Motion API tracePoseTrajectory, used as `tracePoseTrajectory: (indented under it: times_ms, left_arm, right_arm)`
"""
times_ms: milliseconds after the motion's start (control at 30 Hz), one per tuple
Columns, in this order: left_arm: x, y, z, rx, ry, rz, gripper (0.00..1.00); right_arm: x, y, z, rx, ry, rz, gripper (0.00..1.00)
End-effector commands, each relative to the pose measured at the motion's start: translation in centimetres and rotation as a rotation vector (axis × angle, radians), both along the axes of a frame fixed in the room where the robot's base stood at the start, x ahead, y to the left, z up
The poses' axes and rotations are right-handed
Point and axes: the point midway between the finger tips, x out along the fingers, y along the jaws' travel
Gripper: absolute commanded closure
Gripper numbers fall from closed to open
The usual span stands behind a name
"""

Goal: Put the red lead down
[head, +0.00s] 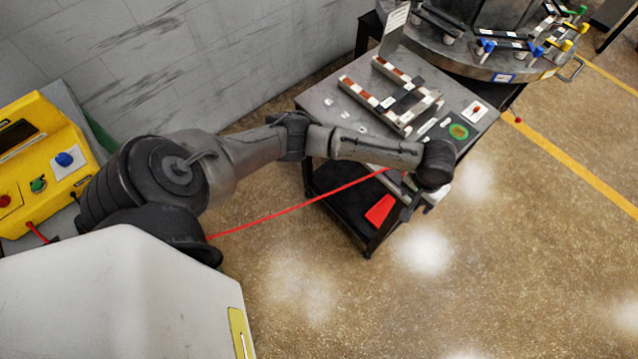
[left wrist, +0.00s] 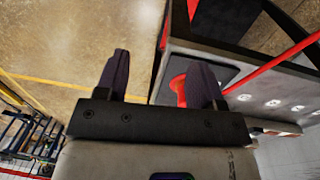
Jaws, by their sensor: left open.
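The red lead (head: 300,206) runs as a thin, nearly straight line from beside my left arm to the front edge of the cart, near my left gripper (head: 416,200). In the left wrist view the lead (left wrist: 275,63) comes from the right and passes out of sight behind the right finger. My left gripper (left wrist: 158,82) is open, with its two dark fingers well apart. A red piece (left wrist: 179,86) shows beside the inner side of the right finger; I cannot tell whether it touches it. My right gripper is not in view.
A yellow box (head: 50,150) with knobs stands at left, the round furnace (head: 480,65) at back right. Floor in front is clear.

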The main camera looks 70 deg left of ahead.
Motion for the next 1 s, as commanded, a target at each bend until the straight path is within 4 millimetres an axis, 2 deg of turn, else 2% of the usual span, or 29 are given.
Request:
tracePoseTrajectory:
  times_ms: [33,133,233,367,467,600,700,833,1000]
  left_arm:
    - [-2.2,-2.3,-1.7,-0.028,-0.013,-0.087,0.38]
    - [-5.8,-5.4,-3.6,-0.066,-0.070,-0.237,0.38]
    - [-9.5,-7.5,-4.7,-0.092,-0.135,-0.352,0.38]
    - [-14.1,-8.8,-5.3,-0.096,-0.215,-0.454,0.38]
    - [-17.6,-8.6,-5.3,-0.071,-0.263,-0.501,0.38]
    - [-21.8,-7.1,-5.0,-0.003,-0.295,-0.538,0.38]
    - [-24.2,-5.8,-4.6,0.051,-0.297,-0.555,0.38]
    - [-26.5,-4.4,-4.1,0.107,-0.287,-0.569,0.38]
    - [-27.8,-3.5,-3.7,0.146,-0.277,-0.578,0.38]
  right_arm:
    - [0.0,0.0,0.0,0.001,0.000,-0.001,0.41]
    - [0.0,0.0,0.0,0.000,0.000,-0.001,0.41]
    - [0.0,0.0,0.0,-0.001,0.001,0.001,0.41]
    - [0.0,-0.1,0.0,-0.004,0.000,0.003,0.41]
    - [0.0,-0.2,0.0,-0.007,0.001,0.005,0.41]
    - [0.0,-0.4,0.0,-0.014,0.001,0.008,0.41]
    - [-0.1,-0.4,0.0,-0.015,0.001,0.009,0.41]
    - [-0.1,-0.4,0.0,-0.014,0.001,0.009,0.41]
    - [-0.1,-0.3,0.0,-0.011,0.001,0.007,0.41]
